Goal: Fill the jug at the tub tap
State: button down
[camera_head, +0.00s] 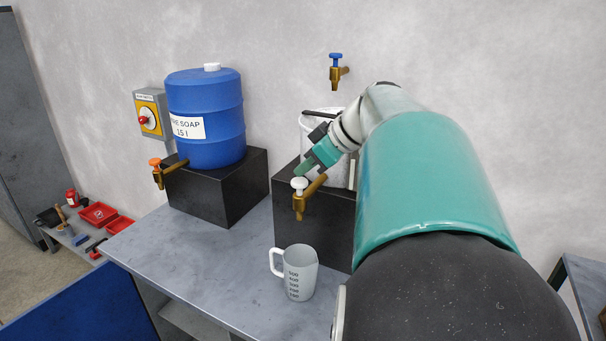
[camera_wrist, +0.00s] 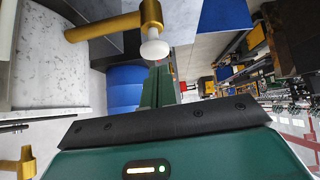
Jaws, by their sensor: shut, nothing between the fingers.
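The jug (camera_head: 301,276), pale with dark volume marks, stands upright on the bench, handle to the left. Its inside cannot be made out. The brass tub tap (camera_head: 311,193) with a white knob (camera_head: 299,183) sticks out above the jug. The white tub (camera_head: 309,128) stands on a black block, partly hidden by my arm; it fills the left of the wrist view (camera_wrist: 48,62). My gripper (camera_head: 302,169) is shut and empty, its green fingertips close to the white knob. In the wrist view the knob (camera_wrist: 154,50) is just beyond the fingertips (camera_wrist: 159,68); contact cannot be told.
A blue soap barrel (camera_head: 205,118) with an orange-knobbed tap (camera_head: 165,173) stands left on another black block. A blue-knobbed wall tap (camera_head: 337,70) is above the tub. The bench (camera_head: 195,245) is clear left of the jug. Red trays (camera_head: 98,214) lie on a low shelf farther left.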

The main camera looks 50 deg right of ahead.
jog(key=shift+r, duration=0.5)
jog(key=v, duration=1)
jog(key=shift+r, duration=0.1)
jog(key=shift+r, duration=0.15)
jog(key=shift+w+d+r+y, duration=0.3)
jog(key=shift+w+d+r, duration=0.2)
jog(key=shift+d+r, duration=0.25)
jog(key=shift+a+r, duration=0.1)
dwell(0.3)
